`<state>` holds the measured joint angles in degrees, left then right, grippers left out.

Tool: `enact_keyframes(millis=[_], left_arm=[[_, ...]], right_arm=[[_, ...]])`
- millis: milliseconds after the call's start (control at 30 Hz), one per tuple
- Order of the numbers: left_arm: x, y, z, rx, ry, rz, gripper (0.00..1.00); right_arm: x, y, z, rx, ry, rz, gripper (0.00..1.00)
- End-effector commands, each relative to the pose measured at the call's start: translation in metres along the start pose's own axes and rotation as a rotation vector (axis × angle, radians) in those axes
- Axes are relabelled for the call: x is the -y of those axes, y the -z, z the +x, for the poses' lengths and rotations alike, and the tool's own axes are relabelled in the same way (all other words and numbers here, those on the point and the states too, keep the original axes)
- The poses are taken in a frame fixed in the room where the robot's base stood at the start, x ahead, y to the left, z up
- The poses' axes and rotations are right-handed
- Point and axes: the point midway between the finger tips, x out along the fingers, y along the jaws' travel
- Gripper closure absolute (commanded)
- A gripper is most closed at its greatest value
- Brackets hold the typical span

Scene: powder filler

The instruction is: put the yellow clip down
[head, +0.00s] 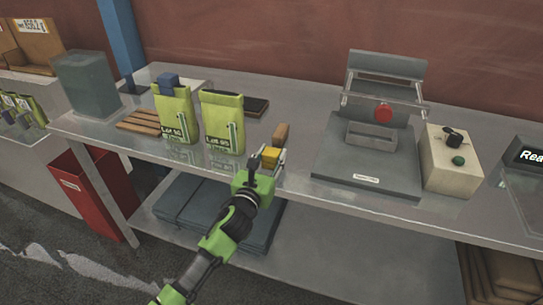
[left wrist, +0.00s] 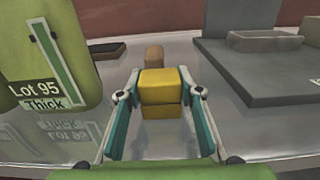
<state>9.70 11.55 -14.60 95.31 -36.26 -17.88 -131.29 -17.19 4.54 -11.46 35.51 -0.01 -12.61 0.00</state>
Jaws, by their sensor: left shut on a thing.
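The yellow clip (head: 271,154) is a small block at the front part of the grey metal table (head: 300,206). It also shows in the left wrist view (left wrist: 160,82), between the two fingers. My left gripper (head: 266,159) is shut on the yellow clip, with one finger on each side in the left wrist view (left wrist: 160,98). The clip is close above or on the tabletop; I cannot tell whether it touches. My right gripper is not in view.
Two green bags stand left of the clip, one (head: 175,117) with a blue clip (head: 168,81) on top, the other (head: 222,122) marked Lot 95. A brown block (head: 280,134) is just behind. A grey sealer-like machine (head: 367,160) and a control box (head: 451,162) stand right.

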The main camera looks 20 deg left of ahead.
Motion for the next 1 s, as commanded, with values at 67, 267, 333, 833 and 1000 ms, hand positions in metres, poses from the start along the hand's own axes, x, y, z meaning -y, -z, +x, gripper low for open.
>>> enact_keyframes(millis=[67, 267, 333, 833, 1000], left_arm=[[0.0, -0.001, 0.0, 0.001, 0.0, 0.001, 0.81], [0.0, 0.004, 0.0, 0.0, 0.0, 0.0, 0.81], [0.0, 0.002, 0.0, 0.0, 0.0, 0.0, 0.5], [0.0, 0.001, -0.01, -0.002, 0.001, 0.002, 0.5], [0.0, 0.002, -0.043, -0.002, 0.002, 0.003, 0.5]], right_arm=[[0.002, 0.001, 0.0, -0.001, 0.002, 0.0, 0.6], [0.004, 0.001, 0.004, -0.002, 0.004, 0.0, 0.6], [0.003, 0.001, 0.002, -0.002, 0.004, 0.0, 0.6], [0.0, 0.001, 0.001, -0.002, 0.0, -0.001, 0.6], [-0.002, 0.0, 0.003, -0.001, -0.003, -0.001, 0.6]])
